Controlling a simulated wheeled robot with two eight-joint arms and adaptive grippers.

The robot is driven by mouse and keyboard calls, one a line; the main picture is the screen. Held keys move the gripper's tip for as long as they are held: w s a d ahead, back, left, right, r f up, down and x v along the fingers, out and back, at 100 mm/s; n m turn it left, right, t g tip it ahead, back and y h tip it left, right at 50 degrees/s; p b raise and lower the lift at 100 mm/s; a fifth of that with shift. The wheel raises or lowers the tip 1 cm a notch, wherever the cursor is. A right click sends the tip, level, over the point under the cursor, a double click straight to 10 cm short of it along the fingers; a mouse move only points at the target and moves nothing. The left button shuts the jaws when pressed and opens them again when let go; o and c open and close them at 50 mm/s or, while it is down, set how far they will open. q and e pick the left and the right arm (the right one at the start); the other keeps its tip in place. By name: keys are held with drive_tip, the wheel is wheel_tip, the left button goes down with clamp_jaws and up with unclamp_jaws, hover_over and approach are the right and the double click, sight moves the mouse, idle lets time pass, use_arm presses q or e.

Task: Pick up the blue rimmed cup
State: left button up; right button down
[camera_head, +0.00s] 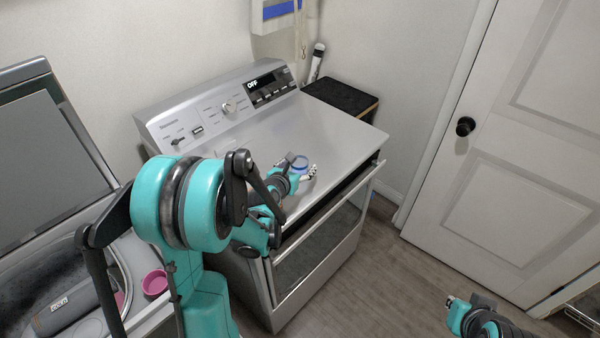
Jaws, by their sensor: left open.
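The blue rimmed cup (301,162) stands on the grey top of the appliance, near its front edge. My right gripper (450,303) is low at the right, over the floor and far from the cup. Its jaws are too small to read.
The appliance (330,120) has a raised control panel (225,107) at the back. A black-topped stand (342,96) is behind its right end. A white door (500,150) is right.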

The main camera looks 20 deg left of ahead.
use_arm(q)
drive_tip(key=shift+x, duration=0.8)
drive_tip(key=shift+s+r, duration=0.1)
drive_tip(key=shift+s, duration=0.05)
drive_tip(key=shift+c, duration=1.1)
drive_tip(key=c, duration=1)
